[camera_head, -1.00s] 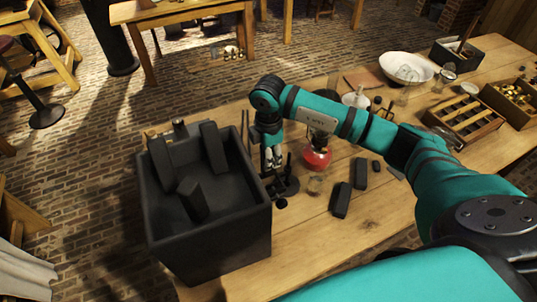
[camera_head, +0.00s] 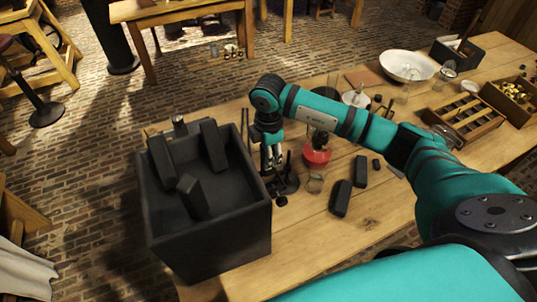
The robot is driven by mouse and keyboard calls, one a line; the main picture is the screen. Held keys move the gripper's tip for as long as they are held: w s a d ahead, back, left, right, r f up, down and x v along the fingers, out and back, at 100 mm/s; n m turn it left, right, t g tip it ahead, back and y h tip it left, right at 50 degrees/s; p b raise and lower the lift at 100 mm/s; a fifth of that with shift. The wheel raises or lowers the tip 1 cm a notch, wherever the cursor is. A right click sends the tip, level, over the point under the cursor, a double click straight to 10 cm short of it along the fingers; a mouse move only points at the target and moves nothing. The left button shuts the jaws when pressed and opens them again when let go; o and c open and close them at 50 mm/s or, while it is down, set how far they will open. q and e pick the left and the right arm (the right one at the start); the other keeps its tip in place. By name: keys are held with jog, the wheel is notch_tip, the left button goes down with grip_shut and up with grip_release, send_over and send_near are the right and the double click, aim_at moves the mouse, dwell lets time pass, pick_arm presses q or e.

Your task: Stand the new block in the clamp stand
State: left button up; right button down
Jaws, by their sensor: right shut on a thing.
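My right gripper (camera_head: 272,158) points down beside the dark bin, over the dark clamp stand (camera_head: 286,188) on the table. Its fingers are shut on a dark thing that is mostly hidden; I cannot tell whether this is the new block. The stand's base and a thin upright rod show beside the fingers. Two black blocks lie on the table to the right, a nearer one (camera_head: 341,199) and a farther one (camera_head: 361,171). Several dark blocks lean inside the bin, one of them at its front (camera_head: 193,198). My left gripper is not in view.
The deep dark bin (camera_head: 246,239) stands close left of the gripper. A red-based vessel (camera_head: 318,154) and a small glass (camera_head: 315,183) stand close right. A white bowl (camera_head: 392,66) and a wooden rack (camera_head: 480,129) are farther back.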

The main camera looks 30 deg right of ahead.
aim_at(269, 171)
jog(key=shift+f+b, duration=0.6)
jog(key=shift+f, duration=0.3)
dwell(1.4)
jog(key=shift+f+b, duration=1.9)
jog(key=shift+f, duration=0.75)
jog(key=c, duration=0.9)
grip_release()
notch_tip(269, 171, up, 12)
jog(key=shift+r, duration=0.1)
